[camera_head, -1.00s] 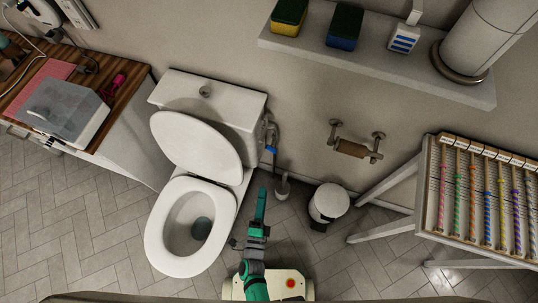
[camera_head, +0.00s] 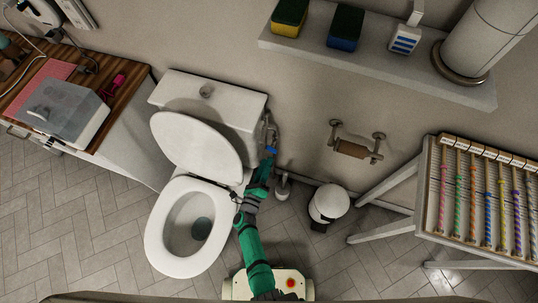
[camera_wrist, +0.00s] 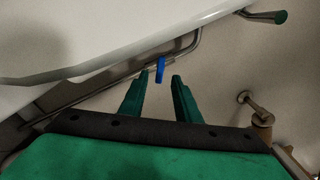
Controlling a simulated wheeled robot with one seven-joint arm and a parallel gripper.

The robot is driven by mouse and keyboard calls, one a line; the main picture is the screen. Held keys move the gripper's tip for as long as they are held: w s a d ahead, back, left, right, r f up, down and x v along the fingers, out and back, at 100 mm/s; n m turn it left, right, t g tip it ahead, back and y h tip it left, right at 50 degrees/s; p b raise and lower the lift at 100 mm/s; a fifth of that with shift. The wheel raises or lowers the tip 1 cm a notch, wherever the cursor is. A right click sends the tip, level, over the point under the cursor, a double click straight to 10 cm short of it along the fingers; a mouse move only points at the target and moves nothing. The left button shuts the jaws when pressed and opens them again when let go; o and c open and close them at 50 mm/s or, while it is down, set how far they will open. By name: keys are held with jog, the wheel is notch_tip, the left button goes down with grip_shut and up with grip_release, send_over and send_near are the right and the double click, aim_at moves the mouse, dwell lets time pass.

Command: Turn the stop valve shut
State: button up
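The stop valve has a small blue handle (camera_head: 271,151) on the pipe to the right of the toilet tank, low on the wall. In the wrist view the blue handle (camera_wrist: 160,70) stands just beyond the fingertips, in line with the gap between them. My gripper (camera_head: 267,164) is just below the handle in the head view. In the wrist view my gripper (camera_wrist: 160,82) has its two green fingers apart with nothing between them. I see no contact with the handle. The thin metal pipe (camera_wrist: 196,45) runs behind and beside the handle.
The toilet (camera_head: 186,225) with raised lid stands close on the left of my arm. A toilet brush (camera_head: 283,188) and a bin (camera_head: 328,204) stand to the right. A paper roll holder (camera_head: 352,149) is on the wall. Floor near the rack's legs is free.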

aim_at(271, 151)
jog(key=shift+x, duration=2.45)
jog(key=shift+s, duration=0.1)
grip_shut()
